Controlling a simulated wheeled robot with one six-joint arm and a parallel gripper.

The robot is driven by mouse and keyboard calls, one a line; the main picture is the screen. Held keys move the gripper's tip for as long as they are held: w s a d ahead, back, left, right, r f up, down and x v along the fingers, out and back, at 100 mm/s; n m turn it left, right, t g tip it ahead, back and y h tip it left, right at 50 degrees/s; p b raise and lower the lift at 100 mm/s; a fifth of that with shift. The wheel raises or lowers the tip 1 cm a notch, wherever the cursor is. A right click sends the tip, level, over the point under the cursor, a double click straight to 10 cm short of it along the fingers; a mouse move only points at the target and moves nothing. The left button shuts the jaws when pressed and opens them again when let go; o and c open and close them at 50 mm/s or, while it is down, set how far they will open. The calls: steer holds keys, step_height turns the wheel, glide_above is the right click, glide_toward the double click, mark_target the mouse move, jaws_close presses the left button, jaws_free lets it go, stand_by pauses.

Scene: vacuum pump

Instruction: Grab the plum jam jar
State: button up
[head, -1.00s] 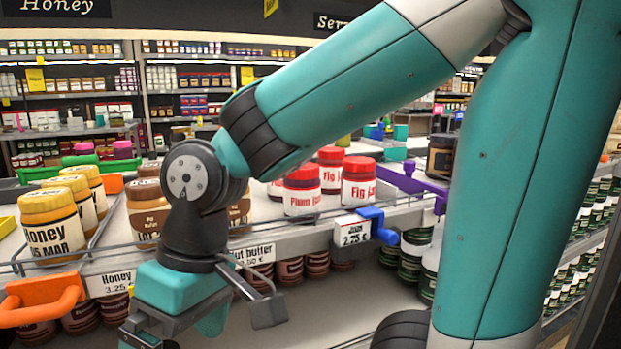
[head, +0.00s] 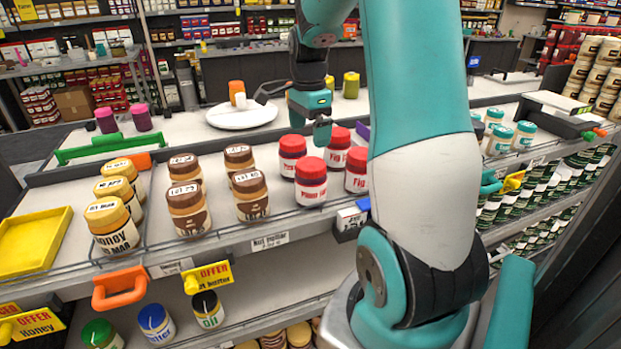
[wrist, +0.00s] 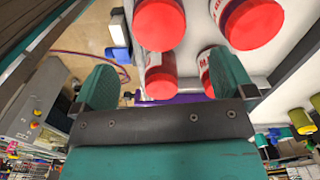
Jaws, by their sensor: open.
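The plum jam jar (head: 311,183) has a red lid and a white label with red lettering. It stands upright in the front row of the shelf in the head view, and another red-lidded jar (head: 292,157) stands behind it. Two fig jars (head: 356,172) (head: 338,148) stand to the right. My gripper (head: 320,125) is above and behind these jars, apart from them. In the wrist view my gripper (wrist: 168,76) is open, with red-lidded jars (wrist: 160,76) (wrist: 208,72) showing beyond and between its fingers. Their labels there are too partial to tell apart.
Brown-lidded nut butter jars (head: 250,196) stand to the left, then honey jars (head: 112,228) and a yellow tray (head: 34,242). A round white plate (head: 242,115) lies on the surface behind. My upper arm hides the shelf to the right.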

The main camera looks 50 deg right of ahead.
mark_target(309, 164)
step_height(309, 164, down, 7)
steer(key=shift+f+p, duration=0.1)
steer(key=shift+p, duration=0.5)
steer(key=shift+s+f+p, duration=0.1)
steer(key=shift+f+p, duration=0.9)
steer(key=shift+f, duration=1.75)
steer(key=c, duration=0.9)
steer(key=shift+c, duration=0.7)
steer(key=shift+r, duration=0.15)
